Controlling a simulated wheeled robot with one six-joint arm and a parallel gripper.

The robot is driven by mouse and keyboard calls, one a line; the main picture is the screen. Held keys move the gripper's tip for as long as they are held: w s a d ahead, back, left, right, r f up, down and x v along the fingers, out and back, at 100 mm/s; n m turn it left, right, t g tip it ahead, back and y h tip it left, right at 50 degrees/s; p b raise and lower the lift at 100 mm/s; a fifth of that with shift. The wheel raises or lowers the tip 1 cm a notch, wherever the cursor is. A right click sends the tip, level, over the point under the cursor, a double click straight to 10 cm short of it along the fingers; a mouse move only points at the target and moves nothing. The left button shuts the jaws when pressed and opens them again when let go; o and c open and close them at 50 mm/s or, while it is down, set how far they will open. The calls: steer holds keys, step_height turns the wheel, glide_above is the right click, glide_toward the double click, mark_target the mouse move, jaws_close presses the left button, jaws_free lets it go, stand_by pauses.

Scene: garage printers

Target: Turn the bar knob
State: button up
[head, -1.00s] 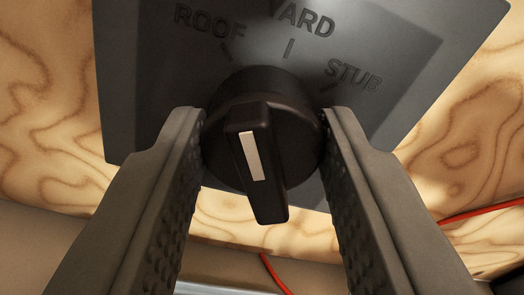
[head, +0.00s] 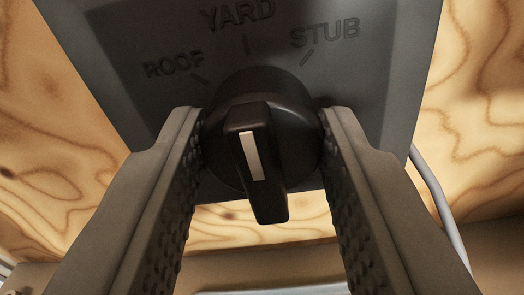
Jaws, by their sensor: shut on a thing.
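The bar knob (head: 268,190) is black and round with a raised bar and a white line on it. It sits on a dark grey plate marked ROOF, YARD and STUB (head: 110,80), each with a short tick. My gripper (head: 264,122) is shut on the knob, one ribbed finger at each side of its round body. The bar's upper end leans left in the picture and points roughly between the ROOF and YARD ticks; the exact angle is hard to judge.
Wood-grain board (head: 60,150) lies behind the plate on both sides. A pale cable (head: 438,205) runs down at the right, close to my right finger. A light strip shows at the bottom edge.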

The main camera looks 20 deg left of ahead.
stand_by(0.3)
steer(key=o, duration=1)
steer(key=v, duration=1.7)
steer(key=shift+s+r, duration=0.1)
steer(key=shift+s, duration=0.1)
steer(key=s+d+r+h, duration=0.1)
steer(key=s+d, duration=0.5)
steer(key=s, duration=0.4)
steer(key=s+d+h, duration=0.2)
steer(key=s+d, duration=0.5)
steer(key=s, duration=0.4)
steer(key=s+d+r+m+h, duration=0.1)
steer(key=s+d+h, duration=0.1)
steer(key=s+d, duration=0.5)
steer(key=shift+s+r, duration=0.15)
steer(key=shift+s, duration=0.85)
steer(key=shift+s+r, duration=0.2)
steer(key=shift+s, duration=0.85)
